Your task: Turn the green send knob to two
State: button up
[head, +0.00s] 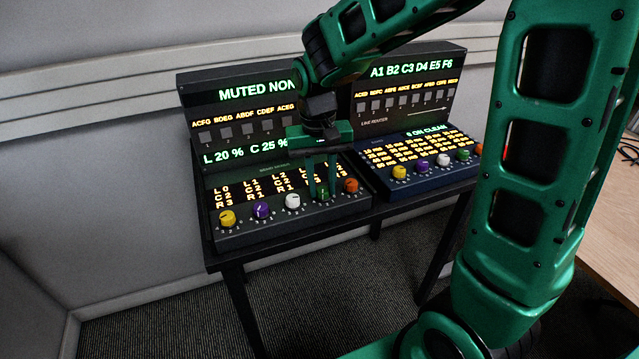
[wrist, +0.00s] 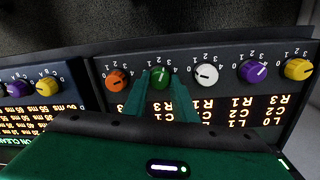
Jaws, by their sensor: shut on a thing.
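The green send knob (head: 323,192) is on the front of the left console, between a white knob (head: 292,201) and an orange knob (head: 351,185). In the wrist view, which shows the console upside down, the green knob (wrist: 159,77) has a pale pointer mark toward the picture's top.
Purple (head: 261,210) and yellow (head: 227,218) knobs sit farther left on the same console. A second console (head: 415,185) stands to the right with its own row of knobs, including another green one (head: 463,155). Lit display panels (head: 240,125) rise behind. Both consoles share a dark table.

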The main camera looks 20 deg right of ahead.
aim_at(320, 190)
jog(key=n, duration=0.4)
jog(key=shift+n, duration=0.3)
dwell(0.3)
jog(key=o, duration=1)
jog(key=shift+o, duration=0.2)
jog(key=shift+r, duration=0.1)
notch_tip(320, 190, up, 10)
jog(key=shift+a+r, duration=0.25)
jog(key=shift+a, duration=0.1)
